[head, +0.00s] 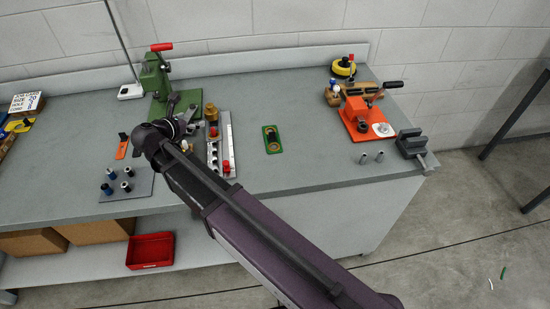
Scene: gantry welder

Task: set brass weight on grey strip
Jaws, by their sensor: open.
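A brass weight (211,112), a short golden cylinder, stands upright at the back of the bench.
A green press with a red handle (162,47) stands behind my gripper. A green tray (272,139) lies right of the strips. An orange fixture (366,119) and a grey vise (411,143) stand farther right. Several small cylinders stand on a grey plate (138,184) at left.

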